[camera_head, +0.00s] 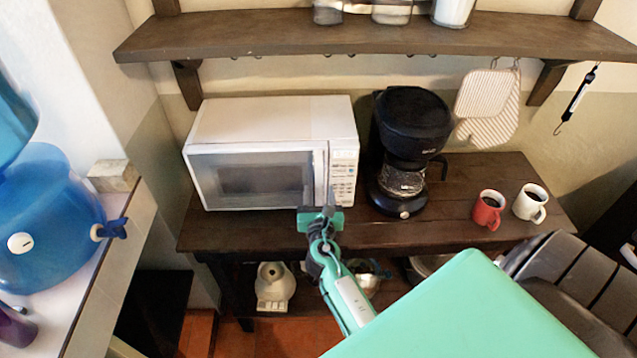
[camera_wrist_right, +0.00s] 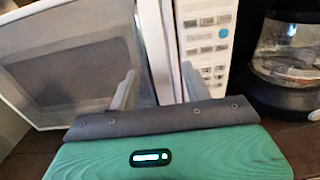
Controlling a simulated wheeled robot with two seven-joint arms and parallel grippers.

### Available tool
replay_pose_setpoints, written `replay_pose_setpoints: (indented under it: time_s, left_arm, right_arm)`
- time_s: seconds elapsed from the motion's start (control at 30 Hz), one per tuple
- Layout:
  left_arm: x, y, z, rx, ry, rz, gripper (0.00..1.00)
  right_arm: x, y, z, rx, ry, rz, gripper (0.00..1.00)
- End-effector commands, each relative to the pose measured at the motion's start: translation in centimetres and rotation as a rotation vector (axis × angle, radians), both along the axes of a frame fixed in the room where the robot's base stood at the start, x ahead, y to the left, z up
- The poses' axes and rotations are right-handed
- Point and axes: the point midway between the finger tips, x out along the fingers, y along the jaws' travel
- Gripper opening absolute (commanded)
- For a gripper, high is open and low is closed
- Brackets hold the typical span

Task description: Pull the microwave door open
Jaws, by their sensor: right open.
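The white microwave (camera_head: 270,120) stands on the left part of the dark wooden table. Its door (camera_head: 250,180) has a dark window, with a pale upright handle (camera_head: 321,172) at its right edge beside the control panel (camera_head: 343,180). The door looks shut or nearly so; I cannot tell if there is a small gap. My right gripper (camera_head: 319,209) is open at the lower part of the handle. In the right wrist view its fingers (camera_wrist_right: 158,80) stand on either side of the white handle strip (camera_wrist_right: 158,45); contact is unclear. My left gripper is not in view.
A black coffee maker (camera_head: 408,130) stands close to the microwave's right. A red mug (camera_head: 487,210) and a white mug (camera_head: 528,203) are at the table's right end. A wooden shelf (camera_head: 370,38) hangs above. A blue water container (camera_head: 45,220) is on the left counter.

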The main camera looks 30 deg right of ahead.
Motion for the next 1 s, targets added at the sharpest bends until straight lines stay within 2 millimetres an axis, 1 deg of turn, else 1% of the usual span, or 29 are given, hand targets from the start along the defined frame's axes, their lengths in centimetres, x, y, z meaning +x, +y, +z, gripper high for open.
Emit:
replay_pose_setpoints:
  time_s: [0.03,0.2,0.33,0.57,0.6,0.67,0.7,0.83,1.0]
  left_arm:
    - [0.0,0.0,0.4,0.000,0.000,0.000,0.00]
    - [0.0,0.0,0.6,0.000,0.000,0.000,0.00]
    - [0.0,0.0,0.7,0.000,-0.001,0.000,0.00]
    - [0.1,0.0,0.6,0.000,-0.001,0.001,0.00]
    - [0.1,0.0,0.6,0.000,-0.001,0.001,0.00]
    - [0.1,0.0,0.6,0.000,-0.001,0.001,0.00]
    - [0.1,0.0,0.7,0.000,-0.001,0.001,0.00]
    - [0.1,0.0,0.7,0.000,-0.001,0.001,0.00]
    - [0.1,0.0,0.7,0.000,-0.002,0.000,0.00]
  right_arm:
    - [0.7,-0.4,0.2,-0.001,0.000,-0.001,0.49]
    - [2.0,-1.2,0.1,0.000,0.000,0.000,0.49]
    - [2.4,-1.5,0.0,0.000,0.000,0.000,0.49]
    - [2.4,-1.5,0.0,0.000,0.000,0.000,0.49]
    - [2.4,-1.5,0.0,0.000,0.000,0.000,0.45]
    - [2.4,-1.5,0.0,0.000,0.000,0.000,0.33]
    - [2.4,-1.5,0.0,0.000,0.000,0.000,0.26]
    - [2.4,-1.5,0.0,0.000,0.000,0.000,0.00]
    - [2.4,-1.4,0.0,0.001,0.000,0.000,0.00]
